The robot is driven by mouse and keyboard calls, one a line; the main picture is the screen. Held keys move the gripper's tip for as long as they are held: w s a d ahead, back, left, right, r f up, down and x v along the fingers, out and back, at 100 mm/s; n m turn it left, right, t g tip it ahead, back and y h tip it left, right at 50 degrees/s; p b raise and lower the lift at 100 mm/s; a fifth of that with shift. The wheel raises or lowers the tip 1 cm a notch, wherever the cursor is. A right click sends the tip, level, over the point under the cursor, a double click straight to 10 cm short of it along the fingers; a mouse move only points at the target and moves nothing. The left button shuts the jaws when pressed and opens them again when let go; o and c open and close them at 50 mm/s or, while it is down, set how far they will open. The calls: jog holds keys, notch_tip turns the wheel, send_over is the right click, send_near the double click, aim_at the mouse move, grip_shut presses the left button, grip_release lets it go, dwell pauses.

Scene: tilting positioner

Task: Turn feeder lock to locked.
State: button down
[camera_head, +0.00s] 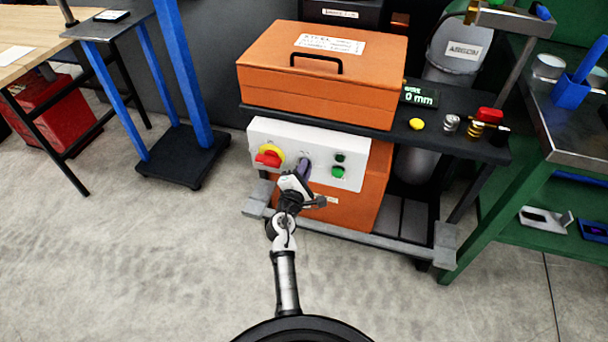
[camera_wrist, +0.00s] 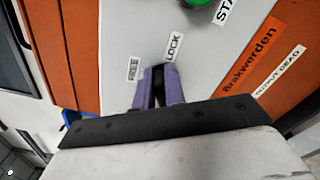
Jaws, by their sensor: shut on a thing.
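The feeder lock is a small dark selector knob (camera_wrist: 158,88) on the white control panel (camera_head: 262,132). In the wrist view the FREE label (camera_wrist: 133,68) and the LOCK label (camera_wrist: 173,46) stand side by side just beyond it. My gripper (camera_head: 304,168) is at the panel, right of the red and yellow switch. Its two purple fingers (camera_wrist: 157,74) are closed on the knob, one on each side. The fingers hide much of the knob, so I cannot tell for sure which label it points to. In the head view my gripper covers the knob.
A red rotary switch (camera_head: 268,158) on yellow is close at the left. Green buttons (camera_head: 338,172) are close at the right. A grey rail (camera_head: 360,239) runs low in front of the orange cabinet (camera_head: 355,205). The floor in front is clear.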

jog(key=m+b, duration=0.2)
jog(key=shift+f+m, duration=0.4)
jog(key=shift+d+m+b, duration=0.1)
jog(key=shift+m+b, duration=1.35)
jog(key=shift+m, duration=0.05)
jog(key=c, duration=1.5)
grip_release()
jog(key=shift+o, duration=0.2)
jog(key=shift+r, duration=0.1)
jog(key=shift+s, duration=0.15)
jog(key=b+v, duration=0.2)
jog(key=v, duration=1.1)
jog(key=shift+s, duration=0.25)
